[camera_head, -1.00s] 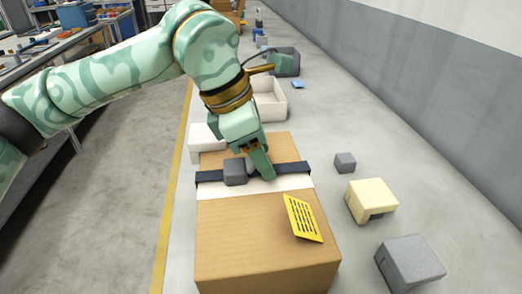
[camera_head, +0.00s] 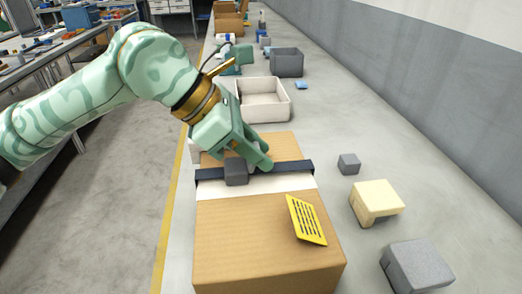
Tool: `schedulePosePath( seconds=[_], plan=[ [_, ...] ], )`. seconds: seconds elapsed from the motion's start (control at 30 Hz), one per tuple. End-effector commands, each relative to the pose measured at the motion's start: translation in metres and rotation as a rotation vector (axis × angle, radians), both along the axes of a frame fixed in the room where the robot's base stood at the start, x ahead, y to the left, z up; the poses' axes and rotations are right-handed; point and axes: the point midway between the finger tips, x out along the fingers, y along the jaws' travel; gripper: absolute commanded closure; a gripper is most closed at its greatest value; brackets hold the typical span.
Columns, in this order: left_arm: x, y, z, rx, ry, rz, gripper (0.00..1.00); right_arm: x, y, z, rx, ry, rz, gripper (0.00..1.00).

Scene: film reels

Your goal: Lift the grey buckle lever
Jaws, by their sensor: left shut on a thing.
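A cardboard box (camera_head: 265,240) stands on the bench, with a dark strap (camera_head: 293,171) across a white band on its top. A grey buckle block (camera_head: 236,172) sits on the strap, left of its middle. My left gripper (camera_head: 258,166) comes in tilted from the upper left and is shut at the right side of the buckle block. The grey buckle lever is mostly hidden by the fingers, so its angle cannot be told. My right gripper is out of view.
A yellow printed label (camera_head: 306,220) is on the box. To the right are a small grey cube (camera_head: 349,164), a cream block (camera_head: 376,202) and a grey block (camera_head: 416,266). Behind the box are an open white tray (camera_head: 281,107) and a grey bin (camera_head: 287,64).

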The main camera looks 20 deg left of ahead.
Motion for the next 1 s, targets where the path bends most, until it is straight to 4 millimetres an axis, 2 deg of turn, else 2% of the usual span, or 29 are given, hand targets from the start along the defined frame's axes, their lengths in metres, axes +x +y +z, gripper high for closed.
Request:
schedulePosePath(
  seconds=[0.17,0.4,0.57,0.97,1.0],
  plan=[
    [-0.001,0.005,-0.004,-0.104,-0.041,0.002,0.94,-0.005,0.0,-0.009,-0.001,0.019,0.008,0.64],
    [-0.002,0.008,-0.002,-0.197,-0.079,0.002,0.94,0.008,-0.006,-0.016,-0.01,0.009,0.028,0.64],
    [-0.003,0.008,0.0,-0.224,-0.092,0.0,0.94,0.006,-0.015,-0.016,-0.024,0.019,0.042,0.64],
    [-0.004,0.008,0.001,-0.23,-0.096,0.0,0.94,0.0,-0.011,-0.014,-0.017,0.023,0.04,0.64],
    [-0.004,0.008,0.001,-0.23,-0.096,0.0,0.63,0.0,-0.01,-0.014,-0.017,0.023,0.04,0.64]
  ],
)
